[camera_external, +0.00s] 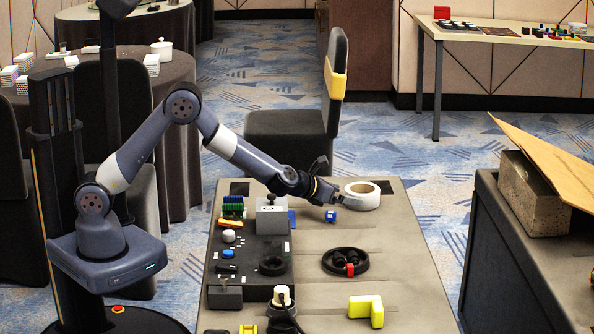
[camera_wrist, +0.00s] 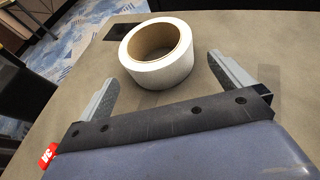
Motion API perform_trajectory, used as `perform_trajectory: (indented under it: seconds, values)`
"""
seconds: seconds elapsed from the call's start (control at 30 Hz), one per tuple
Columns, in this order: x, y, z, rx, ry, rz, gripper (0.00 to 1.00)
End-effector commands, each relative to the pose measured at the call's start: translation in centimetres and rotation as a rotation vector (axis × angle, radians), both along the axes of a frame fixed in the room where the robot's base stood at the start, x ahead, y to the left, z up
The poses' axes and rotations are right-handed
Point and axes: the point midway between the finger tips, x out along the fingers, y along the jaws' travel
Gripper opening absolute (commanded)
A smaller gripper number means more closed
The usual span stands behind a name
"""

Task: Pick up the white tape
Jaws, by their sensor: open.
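The white tape (camera_external: 362,201) is a thick roll with a tan inner core, lying flat near the far edge of the grey table (camera_external: 400,250). In the wrist view the white tape (camera_wrist: 165,75) is just ahead of my gripper, roughly between the lines of its fingers. My gripper (camera_external: 332,197) is at the left of the tape in the external view. In the wrist view my gripper (camera_wrist: 166,84) is open, with its two grey fingers spread wide and nothing held. The near lower side of the tape shows between the fingers.
A small blue cylinder (camera_external: 331,216) lies on the table close below my gripper. A black ring-shaped item (camera_external: 345,262) and a yellow block (camera_external: 366,309) lie nearer the front. A dark board (camera_external: 248,262) with parts fills the left side. Table right of the tape is clear.

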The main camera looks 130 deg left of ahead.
Motion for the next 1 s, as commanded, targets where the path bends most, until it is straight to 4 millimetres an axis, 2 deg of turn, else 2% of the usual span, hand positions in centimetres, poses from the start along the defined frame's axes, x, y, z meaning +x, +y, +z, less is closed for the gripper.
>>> perform_trajectory:
  seconds: [0.23, 0.6, 0.9, 1.0]
  values:
    - [0.4, 1.5, -0.5, 0.000, -0.001, 0.001, 1.00]
    - [1.4, 5.3, -2.0, 0.001, -0.001, 0.000, 1.00]
    - [1.5, 5.5, -2.2, 0.000, -0.001, -0.002, 1.00]
    - [1.5, 5.5, -2.2, 0.000, -0.001, -0.002, 0.93]
